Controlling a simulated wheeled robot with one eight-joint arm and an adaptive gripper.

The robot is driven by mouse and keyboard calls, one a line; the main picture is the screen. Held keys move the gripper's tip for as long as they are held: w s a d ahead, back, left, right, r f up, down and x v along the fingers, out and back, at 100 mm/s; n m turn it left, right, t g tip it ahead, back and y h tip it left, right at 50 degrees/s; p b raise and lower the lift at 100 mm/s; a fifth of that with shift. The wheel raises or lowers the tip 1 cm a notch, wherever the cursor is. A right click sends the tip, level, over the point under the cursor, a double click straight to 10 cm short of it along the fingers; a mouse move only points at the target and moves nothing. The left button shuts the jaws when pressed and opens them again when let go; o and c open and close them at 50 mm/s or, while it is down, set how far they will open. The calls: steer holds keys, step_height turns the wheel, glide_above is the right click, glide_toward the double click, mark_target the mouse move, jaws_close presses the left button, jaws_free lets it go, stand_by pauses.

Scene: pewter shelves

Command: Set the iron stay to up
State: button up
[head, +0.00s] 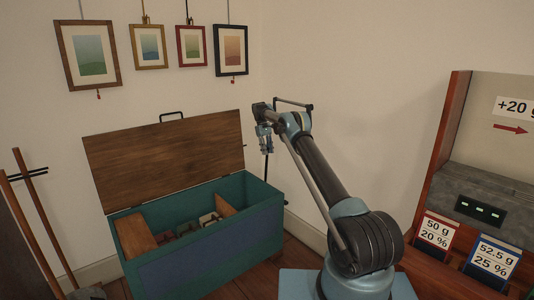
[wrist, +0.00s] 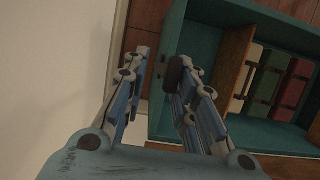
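The teal chest (head: 205,250) stands open with its brown wooden lid (head: 165,155) tilted up and back. A thin dark rod, seemingly the iron stay (head: 267,167), stands roughly upright at the chest's right end, just below my gripper (head: 266,149). In the wrist view my gripper (wrist: 163,62) is open, its fingers apart. A dark rounded knob (wrist: 174,74), perhaps the stay's end, shows between the fingers, close to the right one. I cannot tell whether it touches. The chest's teal rim (wrist: 168,60) lies beyond it. The stay's lower joint is unclear.
Inside the chest are wooden dividers (head: 137,236) and several small coloured items. Framed pictures (head: 90,54) hang on the wall behind. Wooden poles (head: 38,215) stand at left. A cabinet (head: 450,130) with weight-labelled bins stands at right.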

steer(key=shift+s+a, duration=0.15)
steer(key=shift+a, duration=0.1)
